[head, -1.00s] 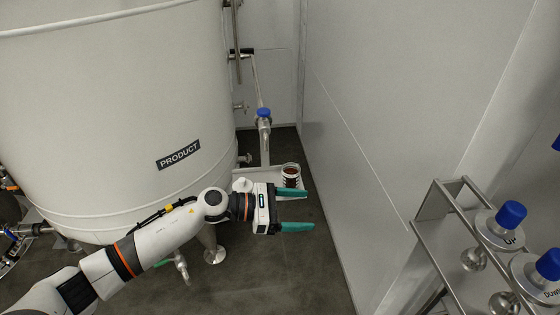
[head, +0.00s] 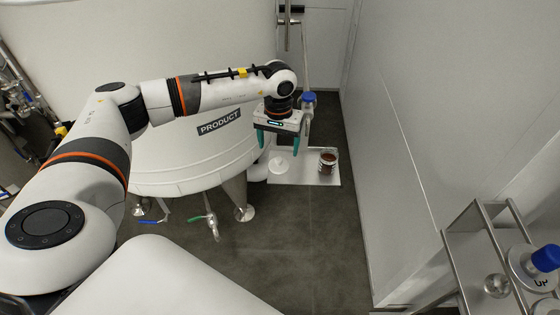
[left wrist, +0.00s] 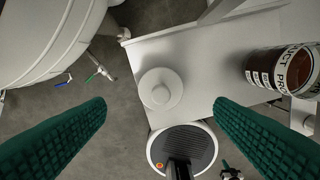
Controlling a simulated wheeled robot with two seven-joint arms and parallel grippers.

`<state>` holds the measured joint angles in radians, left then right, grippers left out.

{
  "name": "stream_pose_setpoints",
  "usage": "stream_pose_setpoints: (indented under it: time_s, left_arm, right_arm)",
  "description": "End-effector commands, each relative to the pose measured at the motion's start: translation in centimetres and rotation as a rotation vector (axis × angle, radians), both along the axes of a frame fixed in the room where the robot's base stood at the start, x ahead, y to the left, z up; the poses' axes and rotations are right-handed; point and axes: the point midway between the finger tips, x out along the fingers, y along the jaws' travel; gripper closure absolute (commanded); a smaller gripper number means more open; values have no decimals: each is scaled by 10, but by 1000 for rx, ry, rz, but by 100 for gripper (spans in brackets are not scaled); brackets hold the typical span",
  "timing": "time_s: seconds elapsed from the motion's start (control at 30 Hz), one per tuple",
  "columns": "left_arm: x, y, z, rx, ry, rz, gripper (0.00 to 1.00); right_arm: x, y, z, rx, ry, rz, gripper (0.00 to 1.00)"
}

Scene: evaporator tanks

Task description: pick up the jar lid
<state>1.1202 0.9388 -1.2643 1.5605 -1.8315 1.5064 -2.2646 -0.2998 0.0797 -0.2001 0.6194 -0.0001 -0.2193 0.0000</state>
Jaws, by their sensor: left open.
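The jar lid (head: 278,164) is a white disc with a round knob on top. It lies on the left part of a small pale tray (head: 303,172), and it also shows near the middle of the left wrist view (left wrist: 160,88). The jar (head: 327,162), with dark red-brown contents and a printed label, stands upright on the tray to the right of the lid. My left gripper (head: 278,143) is open and empty, pointing down above the lid. In the left wrist view the lid appears between its green fingers (left wrist: 160,106), apart from both. My right gripper is not in view.
The large white tank (head: 180,160) marked PRODUCT stands left of the tray. A grey wall (head: 400,130) runs along the right. A metal rack (head: 470,245) with blue-capped bottles is at lower right. A blue-topped pipe fitting (head: 308,98) stands behind the tray.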

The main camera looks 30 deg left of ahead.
Motion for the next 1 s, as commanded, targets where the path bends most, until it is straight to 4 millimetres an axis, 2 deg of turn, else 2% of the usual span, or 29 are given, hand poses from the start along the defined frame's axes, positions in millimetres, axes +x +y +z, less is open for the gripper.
stream_pose_setpoints:
  time_s: [0.17,0.43,0.73,0.77,1.0]
  left_arm:
    - [-1,0,-16,0,2,0,23]
    - [0,-1,-56,-1,1,1,23]
    - [0,0,-63,-2,-2,1,23]
    - [0,0,-63,-2,-2,1,24]
    - [0,0,-63,-2,-2,1,64]
  right_arm:
    - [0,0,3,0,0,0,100]
    - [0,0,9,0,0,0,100]
    - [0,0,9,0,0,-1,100]
    - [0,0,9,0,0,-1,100]
    - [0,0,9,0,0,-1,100]
